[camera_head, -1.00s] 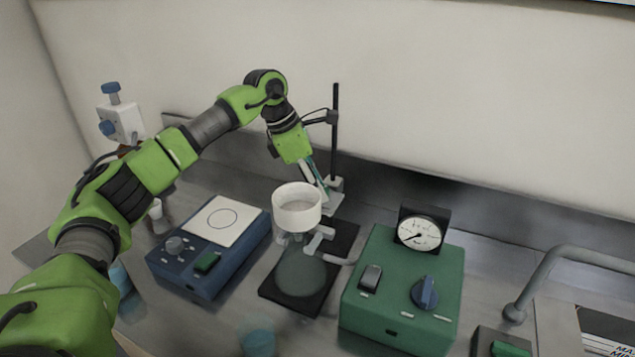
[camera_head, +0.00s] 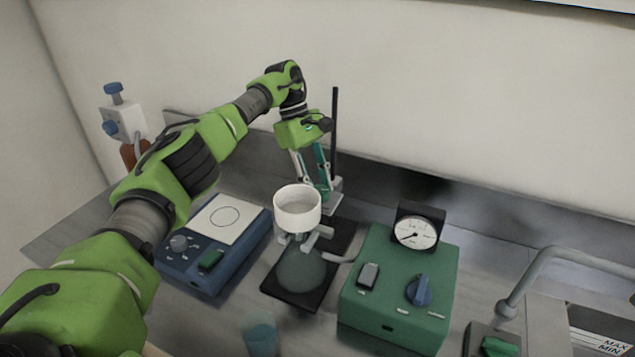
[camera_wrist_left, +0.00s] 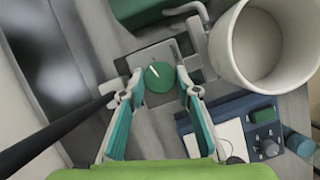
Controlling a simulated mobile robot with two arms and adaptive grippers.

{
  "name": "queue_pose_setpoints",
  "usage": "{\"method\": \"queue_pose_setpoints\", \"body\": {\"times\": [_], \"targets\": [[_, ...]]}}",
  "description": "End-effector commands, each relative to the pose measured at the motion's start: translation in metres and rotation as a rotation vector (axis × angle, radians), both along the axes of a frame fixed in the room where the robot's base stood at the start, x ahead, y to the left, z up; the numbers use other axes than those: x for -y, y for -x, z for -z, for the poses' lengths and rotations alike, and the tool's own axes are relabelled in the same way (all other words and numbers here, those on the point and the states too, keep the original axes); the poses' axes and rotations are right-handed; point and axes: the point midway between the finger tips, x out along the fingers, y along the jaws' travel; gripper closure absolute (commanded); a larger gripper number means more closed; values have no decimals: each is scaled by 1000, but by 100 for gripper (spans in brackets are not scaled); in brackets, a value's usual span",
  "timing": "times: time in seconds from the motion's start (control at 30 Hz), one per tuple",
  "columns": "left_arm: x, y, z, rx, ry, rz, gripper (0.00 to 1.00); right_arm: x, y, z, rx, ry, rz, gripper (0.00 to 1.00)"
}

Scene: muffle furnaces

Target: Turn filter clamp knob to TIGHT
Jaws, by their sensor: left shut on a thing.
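The filter clamp knob is a round green knob with a white pointer line (camera_wrist_left: 159,77) in the left wrist view, on a grey clamp beside the white funnel (camera_wrist_left: 262,45). My left gripper (camera_wrist_left: 159,82) is shut on the knob, with one fingertip at each side of it. The pointer line slants toward the upper left in that view. In the head view my left gripper (camera_head: 313,190) reaches down behind the white funnel (camera_head: 297,208), by the stand's black rod (camera_head: 334,135). The knob is hidden there. I see no TIGHT label. My right gripper is not in view.
A glass flask (camera_head: 300,270) stands below the funnel on a black base. A blue stirrer (camera_head: 215,262) is to its left and a green pump box with a gauge (camera_head: 398,285) to its right. A beaker (camera_head: 260,335) is in front.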

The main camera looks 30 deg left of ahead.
Motion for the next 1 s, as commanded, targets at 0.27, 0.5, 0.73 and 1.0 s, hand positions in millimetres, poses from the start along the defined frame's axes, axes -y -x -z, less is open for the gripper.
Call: {"method": "queue_pose_setpoints", "body": {"times": [0.27, 0.5, 0.73, 1.0], "targets": [[0, -1, -1, 2, -1, 89, 92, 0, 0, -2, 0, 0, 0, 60], [0, -2, 0, 3, -3, 145, 92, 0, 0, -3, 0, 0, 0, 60], [0, -2, -1, 4, -4, 184, 92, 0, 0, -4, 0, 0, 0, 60], [0, -2, -1, 4, -3, 211, 92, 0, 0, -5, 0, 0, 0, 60]]}}
